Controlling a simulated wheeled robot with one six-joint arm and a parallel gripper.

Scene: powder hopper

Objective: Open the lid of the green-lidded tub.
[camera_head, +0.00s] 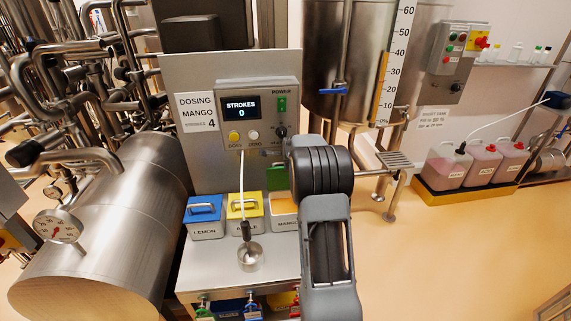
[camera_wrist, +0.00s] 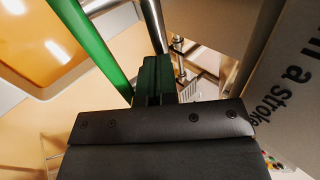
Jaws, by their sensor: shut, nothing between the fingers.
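The green-lidded tub (camera_head: 283,225), labelled MANGO, stands at the right end of a row of tubs in the head view, partly behind my arm. Its green lid (camera_head: 277,178) stands raised at the back, and orange contents show in the opening. In the wrist view the lid (camera_wrist: 92,45) is seen nearly edge-on, with the orange contents (camera_wrist: 50,35) to its left. A metal bar (camera_wrist: 153,25) runs beside it. My gripper (camera_wrist: 157,68) is shut and empty, on the lid's right side in that view; I cannot tell whether it touches. My arm hides it in the head view.
A blue-lidded tub (camera_head: 205,222) and a yellow-lidded tub (camera_head: 244,212) stand to the left. A metal cup (camera_head: 250,257) sits in front under a thin tube. The dosing panel (camera_head: 190,75) rises behind the tubs, and its lettered face (camera_wrist: 285,95) is close on the wrist view's right.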

